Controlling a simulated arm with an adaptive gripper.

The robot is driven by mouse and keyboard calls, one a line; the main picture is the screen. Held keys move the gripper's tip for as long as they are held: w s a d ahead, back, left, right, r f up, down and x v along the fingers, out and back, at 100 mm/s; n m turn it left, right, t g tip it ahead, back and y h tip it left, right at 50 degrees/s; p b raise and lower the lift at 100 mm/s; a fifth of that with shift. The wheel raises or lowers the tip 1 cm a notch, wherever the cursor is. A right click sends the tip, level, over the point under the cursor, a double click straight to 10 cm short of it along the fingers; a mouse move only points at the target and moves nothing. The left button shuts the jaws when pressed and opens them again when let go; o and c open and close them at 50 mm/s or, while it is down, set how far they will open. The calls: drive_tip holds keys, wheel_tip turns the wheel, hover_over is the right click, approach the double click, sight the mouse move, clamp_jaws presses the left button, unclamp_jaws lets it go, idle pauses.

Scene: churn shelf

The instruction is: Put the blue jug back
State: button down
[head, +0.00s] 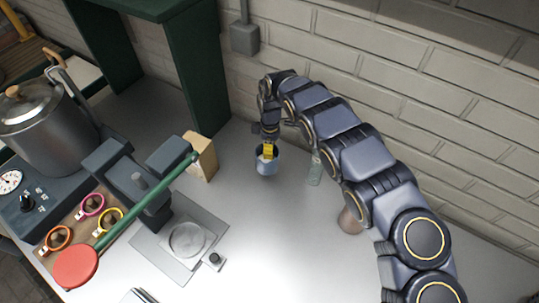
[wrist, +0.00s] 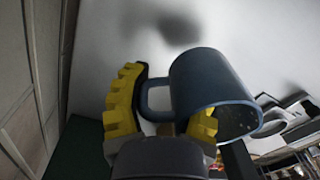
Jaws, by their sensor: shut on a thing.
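The blue jug (head: 266,167) is held at my gripper (head: 268,151) over the pale worktop, near the brick wall. In the wrist view the jug (wrist: 212,82) is a blue-grey cup, tilted, with its open mouth toward the lower right. My gripper's yellow ribbed fingers (wrist: 168,108) are shut on its handle, one on each side. A soft dark shadow on the worktop beyond the jug suggests that it is off the surface. The jug looks empty, but its bottom inside is dark.
A clear glass bottle (head: 315,168) and a brown cup (head: 349,221) stand right of the jug, close to my arm. A wooden block (head: 201,158), a lever press (head: 136,187) and a metal plate (head: 188,240) are at left. A dark green shelf (head: 200,70) stands behind. The front middle worktop is clear.

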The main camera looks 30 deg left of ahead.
drive_tip(key=shift+w+a+f, duration=0.35)
drive_tip(key=shift+f, duration=0.25)
drive_tip(key=shift+w+f, duration=0.1)
drive_tip(key=shift+f, duration=1.5)
drive_tip(key=c, duration=0.8)
unclamp_jaws()
drive_tip(key=shift+f, duration=0.1)
wheel_tip(320, 180, up, 12)
drive_tip(key=shift+w+a+r, duration=0.1)
drive_tip(key=shift+w+r, duration=0.05)
